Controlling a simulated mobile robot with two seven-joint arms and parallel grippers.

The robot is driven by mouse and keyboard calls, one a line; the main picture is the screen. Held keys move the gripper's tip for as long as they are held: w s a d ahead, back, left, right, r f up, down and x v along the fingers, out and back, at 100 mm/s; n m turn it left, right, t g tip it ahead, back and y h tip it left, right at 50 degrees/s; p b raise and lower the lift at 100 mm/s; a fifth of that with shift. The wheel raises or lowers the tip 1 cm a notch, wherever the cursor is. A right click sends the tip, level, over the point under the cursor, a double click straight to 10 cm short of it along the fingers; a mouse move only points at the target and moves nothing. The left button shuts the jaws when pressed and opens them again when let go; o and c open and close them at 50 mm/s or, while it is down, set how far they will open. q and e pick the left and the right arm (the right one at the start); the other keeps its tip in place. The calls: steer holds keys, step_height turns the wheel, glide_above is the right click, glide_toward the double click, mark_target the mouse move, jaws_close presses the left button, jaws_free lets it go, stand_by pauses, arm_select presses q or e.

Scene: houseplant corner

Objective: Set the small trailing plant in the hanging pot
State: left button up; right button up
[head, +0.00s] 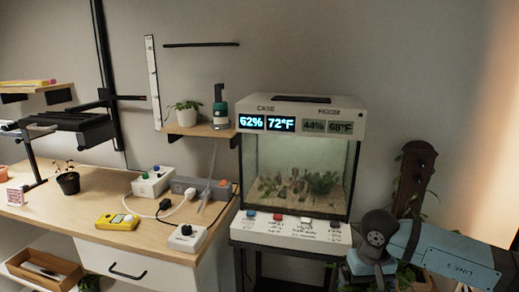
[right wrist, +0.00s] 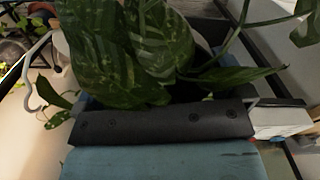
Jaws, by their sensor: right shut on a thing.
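My right arm comes in at the lower right of the head view, and its gripper is hidden there. In the right wrist view the dark right gripper (right wrist: 160,122) spans the lower middle. A leafy plant with pale-striped green leaves (right wrist: 150,45) rises right beyond it, close to the camera, and I take this to be the small trailing plant, held in the shut jaws. Its pot is hidden behind the gripper and leaves. I cannot make out the hanging pot with certainty in either view. My left gripper is not in view.
A glass terrarium case (head: 295,180) with lit displays stands mid-right. A wooden desk (head: 90,195) at left holds a small dark-potted plant (head: 68,182), a yellow meter (head: 117,222) and power boxes. A white-potted plant (head: 186,117) sits on a shelf. A brown post (head: 413,175) stands at right.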

arm_select(q)
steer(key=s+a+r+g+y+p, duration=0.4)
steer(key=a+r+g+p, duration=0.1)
steer(key=p, duration=2.1)
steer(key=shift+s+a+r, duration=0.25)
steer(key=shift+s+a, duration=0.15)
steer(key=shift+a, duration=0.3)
arm_select(e)
steer(key=s+r, duration=0.4)
steer(key=r, duration=0.9)
steer(key=s+r, duration=0.4)
steer(key=r, duration=0.8)
steer(key=shift+r, duration=0.4)
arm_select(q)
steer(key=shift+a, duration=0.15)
arm_select(e)
steer(key=shift+s+f, duration=0.1)
